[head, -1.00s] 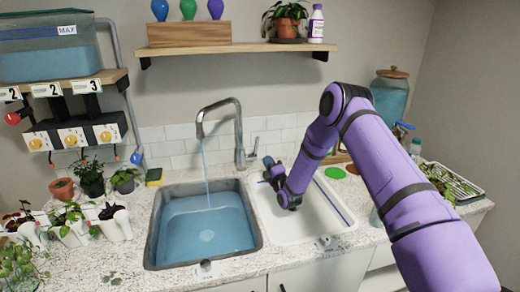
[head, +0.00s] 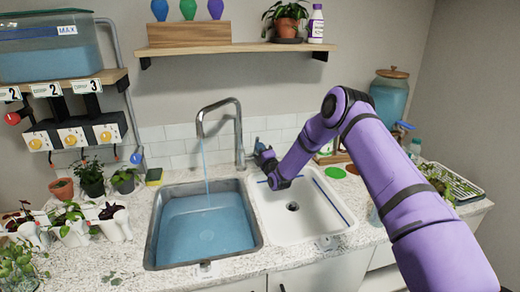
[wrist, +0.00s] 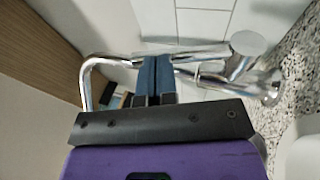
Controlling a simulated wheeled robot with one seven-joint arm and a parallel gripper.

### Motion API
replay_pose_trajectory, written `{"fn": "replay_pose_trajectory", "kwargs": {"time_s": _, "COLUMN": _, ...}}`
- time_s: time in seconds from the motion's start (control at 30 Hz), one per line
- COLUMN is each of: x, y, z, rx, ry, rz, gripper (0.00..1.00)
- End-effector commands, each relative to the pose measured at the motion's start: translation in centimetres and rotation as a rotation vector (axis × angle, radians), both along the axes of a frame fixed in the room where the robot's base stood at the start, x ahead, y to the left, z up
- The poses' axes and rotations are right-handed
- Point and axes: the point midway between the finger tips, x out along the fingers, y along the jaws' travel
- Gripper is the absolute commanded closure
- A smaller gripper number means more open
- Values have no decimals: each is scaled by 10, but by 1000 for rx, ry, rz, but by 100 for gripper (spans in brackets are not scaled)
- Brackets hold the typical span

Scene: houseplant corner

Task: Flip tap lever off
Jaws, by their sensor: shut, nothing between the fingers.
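The chrome tap (head: 239,130) stands behind the sinks, with its arched spout over the left basin. A thin blue stream of water (head: 204,165) runs from it. My gripper (head: 262,150) is just right of the tap's column and hides the lever in the head view. In the wrist view, my shut, empty blue fingertips (wrist: 155,62) overlap the tap's chrome bars. The lever (wrist: 208,54) runs beside the column (wrist: 215,80) from a round hub. I cannot tell whether the fingers touch the lever.
The left basin (head: 154,225) holds blue water; the right basin (head: 315,222) is empty. A sponge (head: 154,176) and potted plants stand at left. A green disc (head: 335,172) and bottles are at right. A shelf (head: 235,47) hangs above.

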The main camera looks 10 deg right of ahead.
Motion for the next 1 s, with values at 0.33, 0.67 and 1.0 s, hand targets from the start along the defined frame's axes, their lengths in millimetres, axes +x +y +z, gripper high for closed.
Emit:
{"fn": "replay_pose_trajectory", "kwargs": {"time_s": 0.33, "x": 16, "y": 2, "z": 13, "rx": -5, "ry": 200, "rz": 5, "gripper": 100}}
{"fn": "replay_pose_trajectory", "kwargs": {"time_s": 0.67, "x": 32, "y": 0, "z": 18, "rx": 0, "ry": 263, "rz": 0, "gripper": 100}}
{"fn": "replay_pose_trajectory", "kwargs": {"time_s": 1.0, "x": 33, "y": -1, "z": 21, "rx": 0, "ry": 257, "rz": -1, "gripper": 100}}
